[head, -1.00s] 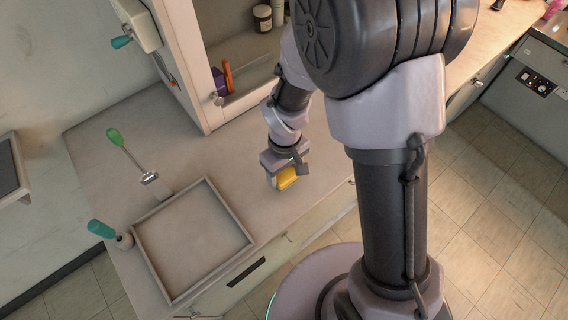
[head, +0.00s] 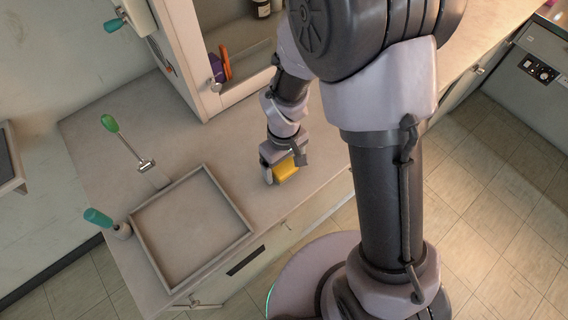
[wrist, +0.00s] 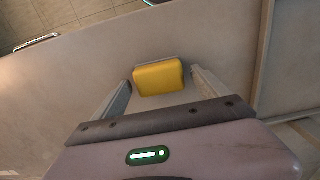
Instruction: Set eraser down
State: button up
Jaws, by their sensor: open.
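The yellow eraser (head: 285,170) is on the counter top (head: 228,140) near its front edge, to the right of the grey tray. In the wrist view the eraser (wrist: 159,77) lies between the spread fingers of my gripper (wrist: 163,88), with a gap on each side. My gripper (head: 277,172) is open and still low around the eraser. The eraser's far side shows a thin pale rim; its underside is hidden.
A shallow grey tray (head: 242,238) stands on the counter to the left. An open cabinet (head: 214,100) with an orange and a purple item is behind my gripper. The counter's front edge is close.

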notch_tip(320, 180, up, 11)
jog(key=p, duration=0.4)
notch_tip(320, 180, up, 9)
jog(key=m+t, duration=0.2)
jog(key=m, duration=0.1)
send_over(284, 166)
jog(key=d, duration=0.3)
jog(key=s+d+r+m+t+y, duration=0.2)
jog(key=s+d+r+m+t, duration=0.1)
jog(key=s+r+m, duration=0.5)
jog(key=s+r, duration=0.3)
jog(key=r, duration=0.1)
jog(key=shift+s+d+t, duration=0.2)
jog(key=shift+d+t, duration=0.2)
